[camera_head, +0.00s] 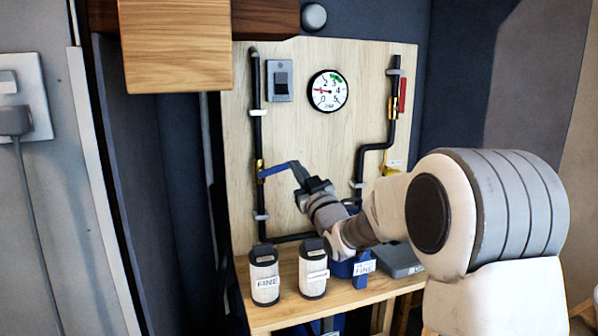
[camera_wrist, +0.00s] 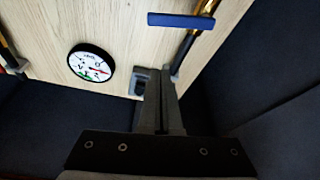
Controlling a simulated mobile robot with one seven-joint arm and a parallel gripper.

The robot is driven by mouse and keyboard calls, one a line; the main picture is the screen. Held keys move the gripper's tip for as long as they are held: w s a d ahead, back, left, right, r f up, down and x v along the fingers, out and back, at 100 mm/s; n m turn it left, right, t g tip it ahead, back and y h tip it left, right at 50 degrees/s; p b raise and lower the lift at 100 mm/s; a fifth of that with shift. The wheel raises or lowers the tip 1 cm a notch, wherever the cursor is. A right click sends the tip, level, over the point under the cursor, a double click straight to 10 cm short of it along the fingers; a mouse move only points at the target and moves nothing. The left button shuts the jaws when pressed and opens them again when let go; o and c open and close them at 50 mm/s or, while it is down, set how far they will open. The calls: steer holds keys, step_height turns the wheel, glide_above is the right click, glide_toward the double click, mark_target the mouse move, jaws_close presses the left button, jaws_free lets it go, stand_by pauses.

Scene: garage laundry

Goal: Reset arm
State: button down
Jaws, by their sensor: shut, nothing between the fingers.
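My gripper (camera_head: 299,172) is at the end of my arm, in front of the plywood panel (camera_head: 310,130). Its tip is close to the right end of a blue valve lever (camera_head: 277,169) on the left black pipe; I cannot tell whether they touch. In the wrist view my gripper (camera_wrist: 160,75) has its fingers together with nothing between them. The blue lever (camera_wrist: 181,20) shows beyond the fingertips there, with a visible gap in the picture.
A round gauge (camera_head: 328,91) and a grey switch (camera_head: 279,80) are on the panel. Two canisters (camera_head: 264,275) (camera_head: 313,268) stand on the wooden bench (camera_head: 285,314), below my arm. A wooden cabinet (camera_head: 176,45) juts out at upper left. A wall outlet (camera_head: 22,95) is at left.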

steer(key=shift+s+d+f, duration=0.1)
steer(key=shift+s, duration=0.25)
